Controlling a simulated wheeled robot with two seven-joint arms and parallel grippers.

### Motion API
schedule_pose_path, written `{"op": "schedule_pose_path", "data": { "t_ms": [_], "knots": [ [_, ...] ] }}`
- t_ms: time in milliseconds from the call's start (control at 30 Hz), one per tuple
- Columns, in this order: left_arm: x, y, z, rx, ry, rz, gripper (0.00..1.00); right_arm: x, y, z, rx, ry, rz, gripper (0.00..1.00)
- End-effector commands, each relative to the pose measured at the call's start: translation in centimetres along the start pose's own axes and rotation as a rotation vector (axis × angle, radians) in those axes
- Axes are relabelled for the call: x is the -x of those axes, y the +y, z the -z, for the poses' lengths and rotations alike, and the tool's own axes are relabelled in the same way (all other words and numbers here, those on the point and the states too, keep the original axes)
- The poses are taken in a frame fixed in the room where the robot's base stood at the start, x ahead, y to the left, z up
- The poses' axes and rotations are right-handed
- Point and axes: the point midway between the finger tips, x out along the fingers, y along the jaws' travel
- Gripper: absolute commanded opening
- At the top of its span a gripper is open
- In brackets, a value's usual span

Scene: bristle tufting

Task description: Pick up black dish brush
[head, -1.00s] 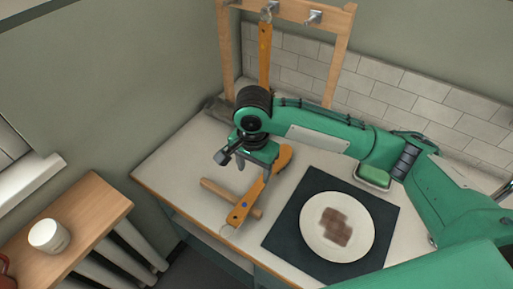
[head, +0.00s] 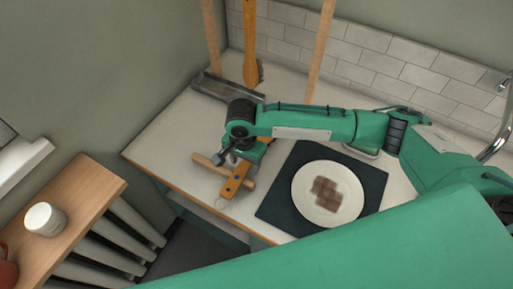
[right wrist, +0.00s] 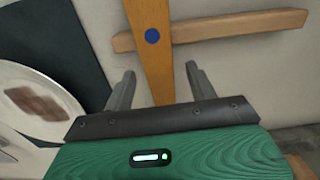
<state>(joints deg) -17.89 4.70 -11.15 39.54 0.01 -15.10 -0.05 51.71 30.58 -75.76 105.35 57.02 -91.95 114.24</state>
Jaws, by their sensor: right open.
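A dish brush with an orange-brown wooden handle (head: 236,181) and a blue dot lies on the counter, its handle across a wooden bar. Its bristles are hidden under my arm, so I cannot tell their colour. My right gripper (head: 240,159) is open low over this handle. In the right wrist view the handle (right wrist: 151,45) runs between the spread fingers of the right gripper (right wrist: 160,82), with gaps on both sides. A second wooden-handled brush (head: 250,45) with dark bristles hangs at the back. My left gripper is not in view.
The wooden bar (head: 207,173) lies under the handle. A white plate (head: 312,213) with a brown patch stands on a dark mat (head: 374,183) to the right. A grey tray (head: 215,86) lies behind. The counter's left part (head: 165,138) is clear.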

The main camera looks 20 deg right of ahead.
Motion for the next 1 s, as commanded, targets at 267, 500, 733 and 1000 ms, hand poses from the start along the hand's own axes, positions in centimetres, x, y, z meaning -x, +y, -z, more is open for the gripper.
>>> {"op": "schedule_pose_path", "data": {
  "t_ms": [267, 500, 733, 1000],
  "knots": [
    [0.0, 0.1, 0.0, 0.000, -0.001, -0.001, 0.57, -1.7, 0.0, 0.0, 0.001, 0.000, 0.002, 0.57],
    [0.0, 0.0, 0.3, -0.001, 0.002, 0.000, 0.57, -1.7, 0.0, -0.1, 0.001, 0.000, 0.001, 0.36],
    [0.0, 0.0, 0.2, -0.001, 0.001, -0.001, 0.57, -1.7, 0.0, 0.0, 0.001, 0.000, 0.002, 0.06],
    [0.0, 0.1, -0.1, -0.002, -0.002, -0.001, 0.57, -1.3, 0.0, 0.0, 0.001, 0.000, 0.002, 0.06]
  ]
}}
